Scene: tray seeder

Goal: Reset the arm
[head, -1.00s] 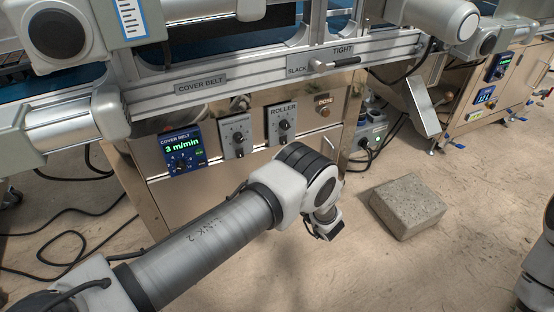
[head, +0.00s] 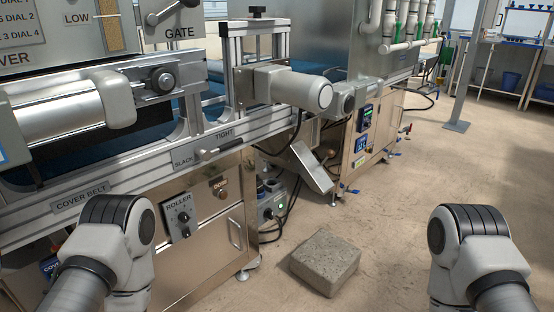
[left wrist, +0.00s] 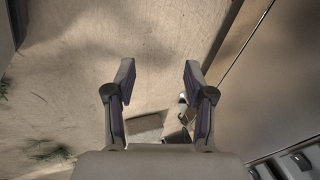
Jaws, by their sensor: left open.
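My left arm (head: 115,245) comes in at the lower left of the head view, bent at a joint in front of the machine's control panel. Its gripper is hidden in that view. In the left wrist view my left gripper (left wrist: 158,78) is open, with its two fingers apart and nothing between the tips. Bare floor shows beyond them. My right arm (head: 475,250) stands at the lower right of the head view, over open floor. My right gripper is out of the picture.
The machine's panel has a roller dial (head: 181,217) and a slack/tight lever (head: 208,154). A concrete block (head: 325,262) lies on the floor between my arms. Steel cabinet panels (left wrist: 268,75) run along the right in the left wrist view. Floor right of the block is clear.

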